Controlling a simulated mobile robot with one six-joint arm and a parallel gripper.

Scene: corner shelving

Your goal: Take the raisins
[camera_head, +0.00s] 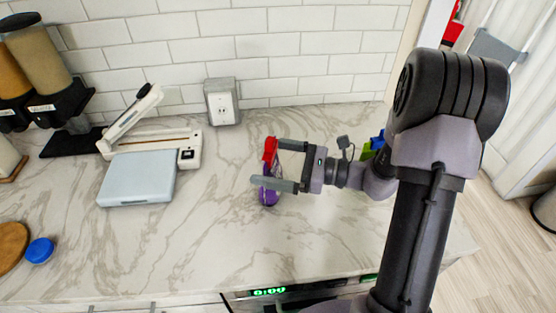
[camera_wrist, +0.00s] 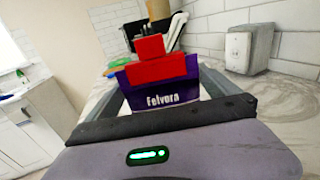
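A purple and red package (camera_wrist: 163,98) marked "Felvora" stands on the counter. I cannot read whether it is the raisins. In the head view it shows as a red top (camera_head: 270,149) and a purple lower part (camera_head: 269,196), partly hidden by my fingers. My gripper (camera_head: 268,163) reaches in from the right with its two fingers spread wide, one on each side of the package. In the wrist view the package sits between the fingers, just beyond the palm. I see no clear grip on it.
A white scale-like device (camera_head: 137,178), a grey outlet box (camera_head: 221,101) and dispensers (camera_head: 40,60) stand along the tiled wall. A blue lid (camera_head: 39,251) lies at the left. Green and blue items (camera_head: 372,147) are partly behind my arm. The front middle counter (camera_head: 190,245) is clear.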

